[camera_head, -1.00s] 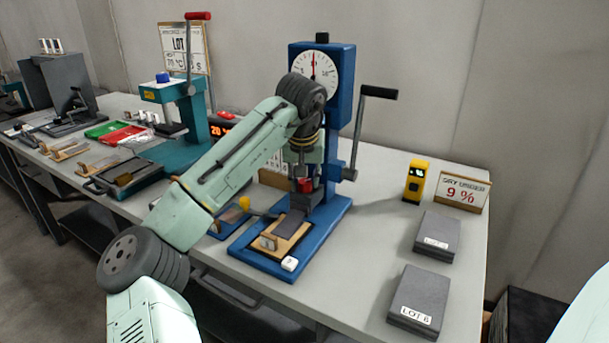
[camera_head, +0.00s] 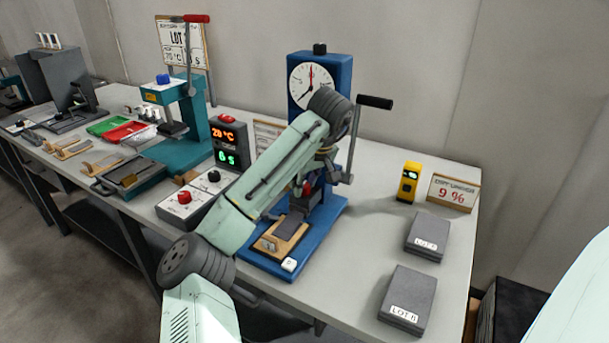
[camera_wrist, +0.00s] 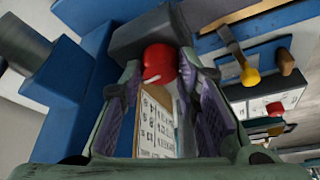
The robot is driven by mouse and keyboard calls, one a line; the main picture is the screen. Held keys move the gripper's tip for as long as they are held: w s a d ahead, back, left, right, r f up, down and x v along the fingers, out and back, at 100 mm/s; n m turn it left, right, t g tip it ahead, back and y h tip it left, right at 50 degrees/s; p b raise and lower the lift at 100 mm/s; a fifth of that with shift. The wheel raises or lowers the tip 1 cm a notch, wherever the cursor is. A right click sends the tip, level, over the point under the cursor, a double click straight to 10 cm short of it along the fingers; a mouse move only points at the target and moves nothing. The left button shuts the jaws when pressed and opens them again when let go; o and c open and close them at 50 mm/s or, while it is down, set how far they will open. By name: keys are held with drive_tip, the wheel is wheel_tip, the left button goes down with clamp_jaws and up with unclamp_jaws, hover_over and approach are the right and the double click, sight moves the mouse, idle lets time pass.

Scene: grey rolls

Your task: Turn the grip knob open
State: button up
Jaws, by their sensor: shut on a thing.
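The blue tester stand (camera_head: 339,212) stands on the bench, with a white round dial (camera_head: 312,84) at its top and a crank handle (camera_head: 374,103) on its right side. The red grip knob (camera_head: 307,188) sits low on its front, above a wooden block with a grey strip (camera_head: 283,238) on the base. In the wrist view the red knob (camera_wrist: 158,62) is between the two fingers of my gripper (camera_wrist: 160,75), which is shut on it. My gripper (camera_head: 313,178) and forearm partly hide the stand's column in the head view.
Two dark lot boxes (camera_head: 427,232) lie at the right, with a yellow device (camera_head: 409,182) and a sign (camera_head: 452,192) behind. A control box with a red knob (camera_head: 184,198), a display (camera_head: 229,145) and a teal press (camera_head: 195,140) stand left. The right front bench is clear around the boxes.

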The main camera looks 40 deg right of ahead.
idle(0.4)
drive_tip(key=o, duration=1.2)
drive_tip(key=shift+c, duration=0.2)
drive_tip(key=shift+r, duration=0.1)
drive_tip(key=v, duration=1.1)
drive_tip(key=shift+s+r, duration=0.25)
drive_tip(key=shift+r, duration=0.1)
